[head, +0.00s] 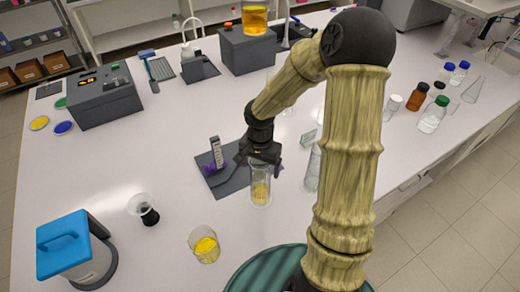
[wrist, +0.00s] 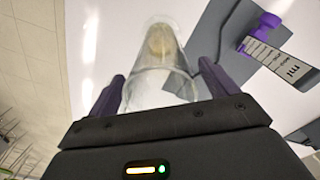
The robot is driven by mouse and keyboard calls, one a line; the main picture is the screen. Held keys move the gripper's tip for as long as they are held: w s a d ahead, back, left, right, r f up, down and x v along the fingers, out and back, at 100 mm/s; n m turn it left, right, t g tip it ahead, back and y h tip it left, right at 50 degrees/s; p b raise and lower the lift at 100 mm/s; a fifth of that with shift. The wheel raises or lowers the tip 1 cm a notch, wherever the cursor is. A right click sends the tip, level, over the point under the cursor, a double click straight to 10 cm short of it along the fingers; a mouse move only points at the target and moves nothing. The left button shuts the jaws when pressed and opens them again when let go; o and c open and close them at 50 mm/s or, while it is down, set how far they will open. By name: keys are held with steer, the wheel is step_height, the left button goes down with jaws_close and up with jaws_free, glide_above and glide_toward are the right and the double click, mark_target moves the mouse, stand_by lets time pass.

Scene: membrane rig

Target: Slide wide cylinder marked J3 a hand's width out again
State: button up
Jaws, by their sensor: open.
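A wide clear glass cylinder (head: 260,196) with yellow contents low inside stands upright at the front right edge of a dark grey mat (head: 222,188). No J3 mark is readable on it. My gripper (head: 262,166) is right above and around its upper part. In the wrist view the glass (wrist: 160,88) sits between my two purple fingertips (wrist: 161,72), which are spread apart with a gap seen on the right side. The cylinder's rim is partly hidden by my gripper.
A purple-footed stand with a marked strip (head: 216,152) is on the mat. Another clear glass vessel (head: 313,170) stands close on the right, partly behind my arm. A beaker with yellow contents (head: 204,245) and a dark-bottomed glass (head: 146,211) stand at front left, with clear table between.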

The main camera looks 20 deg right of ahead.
step_height(320, 180, up, 17)
steer(key=b, duration=0.1)
stand_by(0.3)
steer(key=shift+w+a, duration=0.1)
steer(key=shift+a, duration=0.05)
steer(key=s+f+n+t, duration=0.2)
steer(key=s+f+n, duration=0.6)
steer(key=s, duration=0.3)
steer(key=shift+a+f+t, duration=0.25)
steer(key=shift+a+t, duration=0.05)
steer(key=shift+a, duration=0.1)
stand_by(0.8)
